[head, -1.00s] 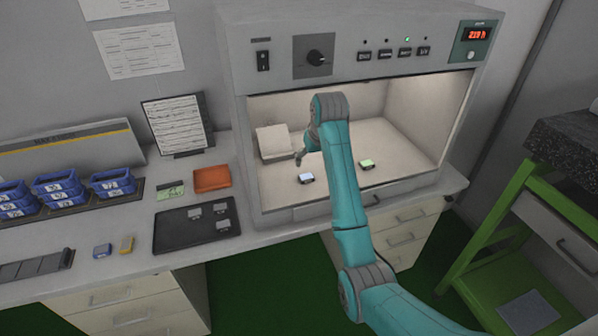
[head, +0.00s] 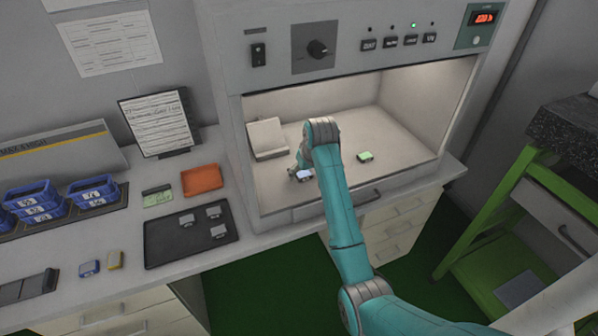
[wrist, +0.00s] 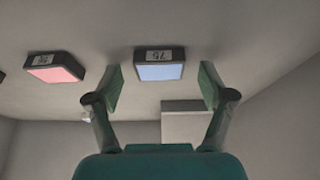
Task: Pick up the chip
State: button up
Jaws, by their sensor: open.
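A small dark-framed chip with a pale blue face (head: 306,176) lies on the floor of the lit chamber, close to my gripper (head: 297,168). In the wrist view the blue-faced chip (wrist: 159,72) carries a label that looks like 76. My gripper (wrist: 160,87) is open there, one finger on each side of the chip in the picture. The chip shows no visible contact with either finger. A pink-faced chip (wrist: 57,74) lies to the left in the wrist view. A green-faced chip (head: 365,157) lies right of my arm in the head view.
The open-fronted chamber (head: 445,115) has side walls and a low ceiling. A white block (head: 267,138) stands at its back left. On the bench left of it are a dark tray (head: 160,250), an orange tray (head: 201,180) and blue bins (head: 93,192).

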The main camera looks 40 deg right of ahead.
jog(key=c, duration=1)
jog(key=shift+c, duration=0.2)
jog(key=shift+r, duration=0.1)
